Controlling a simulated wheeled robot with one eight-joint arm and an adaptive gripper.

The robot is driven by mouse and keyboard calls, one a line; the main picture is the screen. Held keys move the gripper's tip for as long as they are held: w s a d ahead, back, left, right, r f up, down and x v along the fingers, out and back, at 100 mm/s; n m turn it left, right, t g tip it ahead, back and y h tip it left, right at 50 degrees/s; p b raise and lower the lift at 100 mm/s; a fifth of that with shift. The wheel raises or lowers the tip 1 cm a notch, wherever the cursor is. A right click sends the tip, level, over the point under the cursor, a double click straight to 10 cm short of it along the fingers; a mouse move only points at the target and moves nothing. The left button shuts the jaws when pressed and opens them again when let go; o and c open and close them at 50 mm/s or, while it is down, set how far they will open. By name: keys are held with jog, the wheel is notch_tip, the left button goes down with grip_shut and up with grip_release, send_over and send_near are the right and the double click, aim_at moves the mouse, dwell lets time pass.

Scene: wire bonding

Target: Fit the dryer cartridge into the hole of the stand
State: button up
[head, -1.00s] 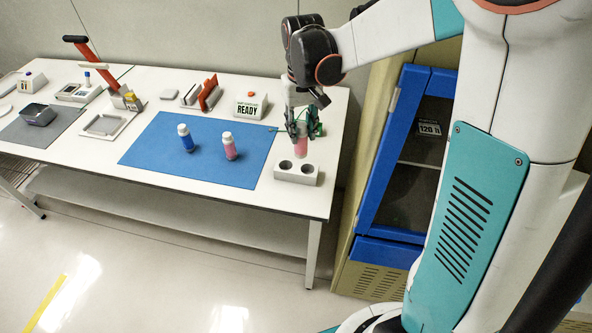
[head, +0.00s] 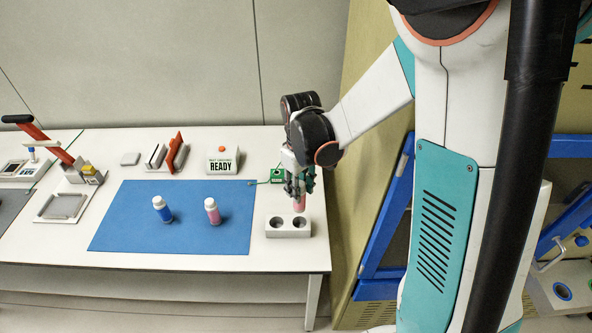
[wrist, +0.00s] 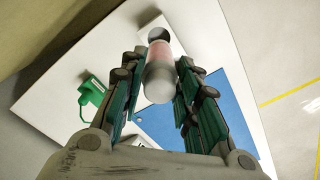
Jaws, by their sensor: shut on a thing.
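My gripper (head: 299,188) is shut on a pink dryer cartridge (head: 299,203) and holds it about upright. The cartridge also shows between the green fingers in the wrist view (wrist: 159,72), with its pale rounded end towards the camera. The stand (head: 289,230) is a pale block with two round dark holes near the table's right edge. Both holes look empty. In the head view the cartridge's lower end appears just above the right hole; the exact gap and alignment cannot be told.
A blue bottle (head: 162,209) and a pink bottle (head: 212,210) with white caps stand on the blue mat (head: 130,235), left of the stand. A READY sign box (head: 222,160) and a small green box (head: 278,176) stand behind. A blue-framed cabinet (head: 385,225) is at the right.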

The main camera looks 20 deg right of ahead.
aim_at(300, 211)
jog(key=shift+f, duration=0.15)
jog(key=shift+d, duration=0.1)
dwell(0.3)
jog(key=shift+f+b, duration=2.6)
jog(key=shift+f, duration=0.3)
jog(key=shift+f+b, duration=2.4)
jog(key=shift+f, duration=0.05)
jog(key=o, duration=1.1)
jog(key=shift+o, duration=0.4)
